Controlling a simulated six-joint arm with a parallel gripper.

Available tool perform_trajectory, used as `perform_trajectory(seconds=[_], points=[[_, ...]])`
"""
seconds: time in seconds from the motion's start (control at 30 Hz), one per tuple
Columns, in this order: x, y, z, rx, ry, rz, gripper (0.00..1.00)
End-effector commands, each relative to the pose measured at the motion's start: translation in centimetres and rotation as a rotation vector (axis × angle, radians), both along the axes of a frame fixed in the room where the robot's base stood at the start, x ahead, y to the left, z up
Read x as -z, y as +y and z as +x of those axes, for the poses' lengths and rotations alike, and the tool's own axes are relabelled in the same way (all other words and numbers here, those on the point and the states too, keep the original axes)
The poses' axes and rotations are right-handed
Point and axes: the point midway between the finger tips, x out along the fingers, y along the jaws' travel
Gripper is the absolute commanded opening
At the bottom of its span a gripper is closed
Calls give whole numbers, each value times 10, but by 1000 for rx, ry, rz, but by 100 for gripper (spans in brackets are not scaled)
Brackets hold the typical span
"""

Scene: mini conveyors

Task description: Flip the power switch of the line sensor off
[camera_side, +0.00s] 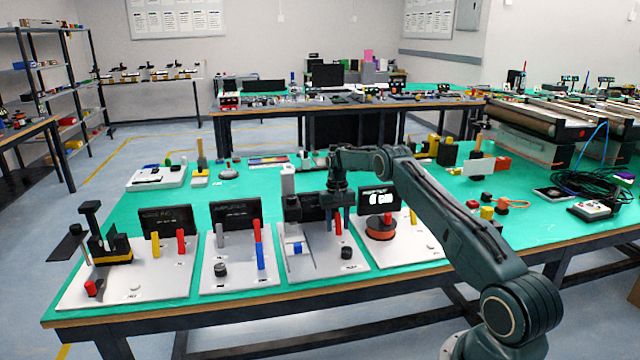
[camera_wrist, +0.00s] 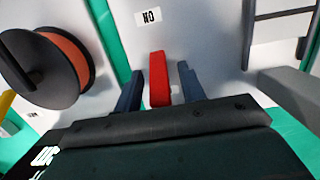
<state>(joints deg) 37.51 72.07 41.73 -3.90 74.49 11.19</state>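My gripper (camera_side: 338,208) is over the third white panel (camera_side: 318,272) from the left in the side view. In the wrist view, its two dark blue fingers (camera_wrist: 160,88) are open. A red switch lever (camera_wrist: 158,78) stands between them, with a small gap on each side. The lever also shows below the gripper in the side view (camera_side: 338,224). An upside-down "ON" label (camera_wrist: 148,17) is on the panel above the lever in the wrist view. In the side view the panel's black display is partly hidden behind my gripper and its text is unreadable.
A spool with an orange disc (camera_wrist: 65,62) is left of the lever in the wrist view. The right-hand panel (camera_side: 415,250) bears it and a lit display (camera_side: 376,200). Two more lever panels stand at left (camera_side: 120,285), (camera_side: 225,280). A grey upright (camera_side: 292,232) is close to my gripper.

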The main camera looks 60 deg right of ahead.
Motion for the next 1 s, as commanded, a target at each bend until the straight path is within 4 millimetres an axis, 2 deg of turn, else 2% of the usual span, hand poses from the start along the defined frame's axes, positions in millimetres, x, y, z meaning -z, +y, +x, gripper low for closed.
perform_trajectory(seconds=[0.37,0.7,1.0], points=[[-10,-1,2,0,-4,-2,40],[-51,-6,6,0,-4,-2,40],[-71,-8,8,-1,-2,0,40]])
